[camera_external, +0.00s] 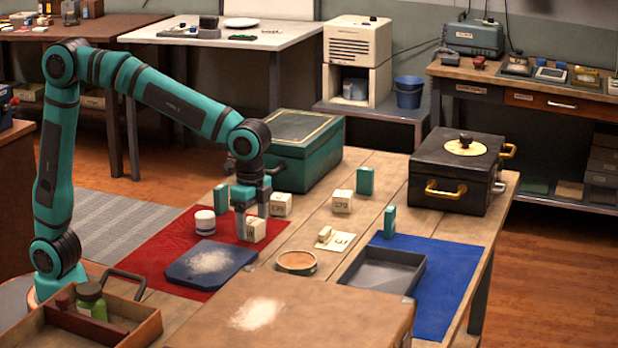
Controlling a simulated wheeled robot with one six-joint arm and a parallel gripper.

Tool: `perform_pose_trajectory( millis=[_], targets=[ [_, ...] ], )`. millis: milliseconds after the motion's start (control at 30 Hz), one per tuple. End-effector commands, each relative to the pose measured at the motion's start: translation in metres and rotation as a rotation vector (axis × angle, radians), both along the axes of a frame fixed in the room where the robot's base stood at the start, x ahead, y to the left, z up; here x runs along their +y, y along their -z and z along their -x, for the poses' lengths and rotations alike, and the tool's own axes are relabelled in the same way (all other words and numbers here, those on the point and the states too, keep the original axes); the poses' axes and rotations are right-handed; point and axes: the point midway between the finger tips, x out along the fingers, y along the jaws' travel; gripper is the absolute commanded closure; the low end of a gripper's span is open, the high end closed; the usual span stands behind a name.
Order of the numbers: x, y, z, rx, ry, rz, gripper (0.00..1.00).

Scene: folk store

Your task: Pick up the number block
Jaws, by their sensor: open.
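Several pale cube blocks with dark markings are on the wooden table; the markings are too small to read, so I cannot tell which is the number block. One block (257,231) is on the red mat, directly at my gripper. A second block (281,205) is just behind and to the right, and a third block (342,202) is farther right. My gripper (251,224) points down and is open. Its fingers come down around or just in front of the nearest block and partly hide it; I cannot tell whether they touch it.
Teal upright pieces stand around, one (221,198) left of my gripper. A green chest (303,150) and black box (455,172) stand behind. A grey tray (385,268) sits at right.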

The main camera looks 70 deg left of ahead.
Motion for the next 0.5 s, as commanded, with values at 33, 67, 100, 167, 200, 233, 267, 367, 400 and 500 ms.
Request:
perform_pose_trajectory(
  millis=[33,67,100,167,200,233,267,367,400,500],
  targets=[
    [0.0002,0.0035,0.0001,0.0,0.0,0.0,0.32],
    [0.0001,0.0045,0.0001,0.0,0.0,0.0,0.32],
    [0.0,0.0051,0.0,-0.001,0.0,0.001,0.32],
    [0.0,0.0049,0.0,-0.001,0.0,0.001,0.32],
    [0.0001,0.0049,-0.0001,-0.001,0.0,0.001,0.32],
    [0.0001,0.0048,-0.0001,-0.001,0.0,0.001,0.32],
    [0.0001,0.0048,-0.0001,-0.001,0.0,0.001,0.34],
    [0.0001,0.0047,-0.0001,-0.001,0.0,0.001,0.53],
    [0.0001,0.0047,-0.0001,-0.001,0.0,0.001,0.61],
    [0.0,0.0047,-0.0001,-0.001,0.0,0.001,0.8]
  ],
)
